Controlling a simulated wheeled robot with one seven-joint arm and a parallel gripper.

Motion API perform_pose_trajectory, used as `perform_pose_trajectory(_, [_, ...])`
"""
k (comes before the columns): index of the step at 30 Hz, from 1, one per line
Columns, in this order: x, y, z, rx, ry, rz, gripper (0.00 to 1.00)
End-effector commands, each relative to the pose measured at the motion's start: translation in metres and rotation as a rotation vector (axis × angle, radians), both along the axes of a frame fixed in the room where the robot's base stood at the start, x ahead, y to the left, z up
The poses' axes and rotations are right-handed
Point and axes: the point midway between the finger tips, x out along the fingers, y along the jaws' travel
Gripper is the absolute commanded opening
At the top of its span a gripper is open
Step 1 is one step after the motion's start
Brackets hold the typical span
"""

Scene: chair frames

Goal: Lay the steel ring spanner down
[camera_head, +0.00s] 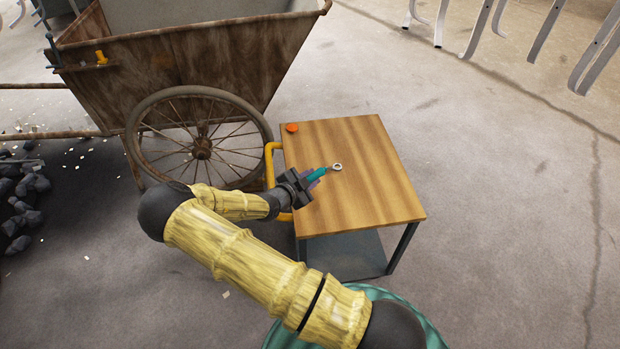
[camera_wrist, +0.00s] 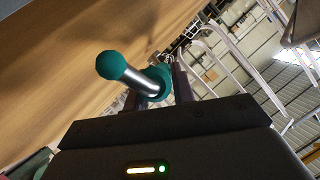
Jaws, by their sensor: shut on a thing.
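The steel ring spanner (camera_head: 336,167) shows its pale ring end over the middle of the wooden tabletop (camera_head: 365,195) in the head view. A teal part (camera_head: 316,174) lies between the ring and my gripper (camera_head: 310,179). In the wrist view, a teal knob and bright steel shaft (camera_wrist: 138,80) stick out from between the dark fingers of my gripper (camera_wrist: 158,94). My gripper is shut on the spanner, low at the left side of the table. I cannot tell whether the spanner touches the wood. Its gripped part is partly hidden by the fingers.
A small orange round thing (camera_head: 292,127) sits at the table's back left corner. A yellow handle (camera_head: 270,165) runs along the left edge. A rusty cart (camera_head: 180,70) with a spoked wheel (camera_head: 202,150) stands close on the left. The right half of the tabletop is clear.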

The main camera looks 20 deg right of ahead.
Motion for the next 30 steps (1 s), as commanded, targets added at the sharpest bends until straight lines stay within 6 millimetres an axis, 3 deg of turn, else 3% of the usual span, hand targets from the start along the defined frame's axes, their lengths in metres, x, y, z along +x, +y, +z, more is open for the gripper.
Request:
perform_pose_trajectory(23, [0.0, 0.0, -0.013, -0.001, -0.001, 0.0, 0.0])
perform_pose_trajectory(24, [0.0, 0.0, -0.013, -0.001, -0.002, 0.0, 0.27])
perform_pose_trajectory(27, [0.0, 0.0, -0.012, -0.001, -0.001, 0.0, 0.47])
perform_pose_trajectory(30, [0.0, 0.0, -0.012, -0.001, -0.001, 0.0, 0.5])
